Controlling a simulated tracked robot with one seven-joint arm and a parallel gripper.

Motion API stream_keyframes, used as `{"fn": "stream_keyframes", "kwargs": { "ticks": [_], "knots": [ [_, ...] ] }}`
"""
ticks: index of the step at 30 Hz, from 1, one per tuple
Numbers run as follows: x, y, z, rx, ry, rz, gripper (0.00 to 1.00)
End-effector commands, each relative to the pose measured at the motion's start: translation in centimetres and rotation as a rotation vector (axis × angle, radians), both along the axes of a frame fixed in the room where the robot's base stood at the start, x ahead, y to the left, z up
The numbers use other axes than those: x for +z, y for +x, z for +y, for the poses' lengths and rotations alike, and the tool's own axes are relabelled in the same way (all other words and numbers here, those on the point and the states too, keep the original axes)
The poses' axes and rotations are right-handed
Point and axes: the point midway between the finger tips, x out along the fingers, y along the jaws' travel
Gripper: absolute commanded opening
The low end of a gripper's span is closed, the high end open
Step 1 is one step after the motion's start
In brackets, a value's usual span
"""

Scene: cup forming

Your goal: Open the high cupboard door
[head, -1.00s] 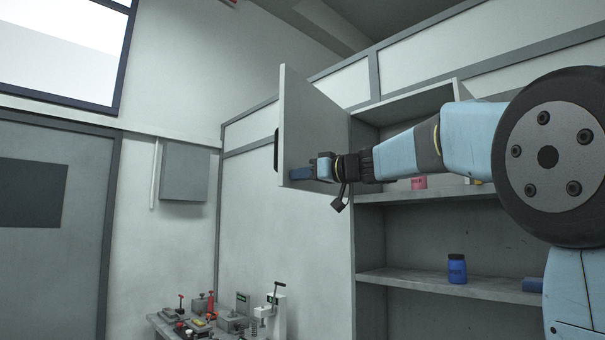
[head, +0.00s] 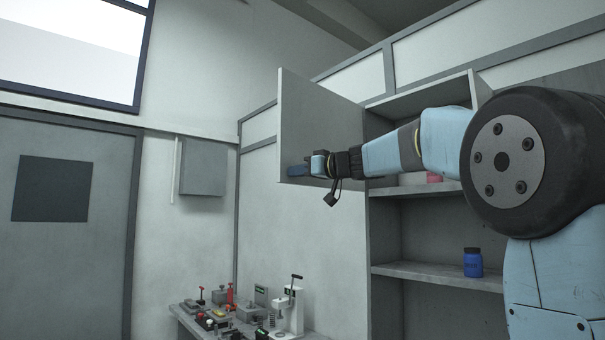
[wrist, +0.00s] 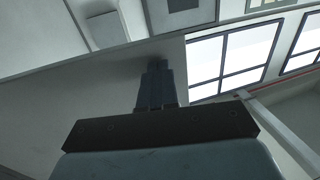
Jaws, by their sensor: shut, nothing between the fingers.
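The high cupboard door (head: 310,112) is a light grey panel, swung wide open and standing out from the left side of the cupboard (head: 383,225). My gripper (head: 290,170) is at the lower part of the door's inner face, near its free edge. Its fingers are shut with nothing between them. In the wrist view the gripper (wrist: 158,68) points along the door's inner face (wrist: 110,85), and its tips look close to or touching the panel; I cannot tell which. The door's handle is hidden behind the panel in the current head view.
A blue jar (head: 473,263) stands on the lower shelf (head: 440,276). A red item (head: 433,177) stands on the upper shelf, partly behind my arm. A workbench (head: 190,322) with several tools and a small press is below left. A grey wall box (head: 202,167) and a door (head: 62,225) are further left.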

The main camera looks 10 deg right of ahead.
Motion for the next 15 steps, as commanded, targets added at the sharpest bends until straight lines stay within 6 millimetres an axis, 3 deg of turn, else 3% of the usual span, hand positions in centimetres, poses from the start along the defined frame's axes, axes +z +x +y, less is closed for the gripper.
{"fn": "stream_keyframes", "kwargs": {
  "ticks": [8, 15],
  "knots": [
    [0.0, -1.5, -1.4, 0.003, 0.000, 0.000, 0.00],
    [-0.1, -5.0, -4.3, 0.005, -0.001, -0.001, 0.00]
  ]
}}
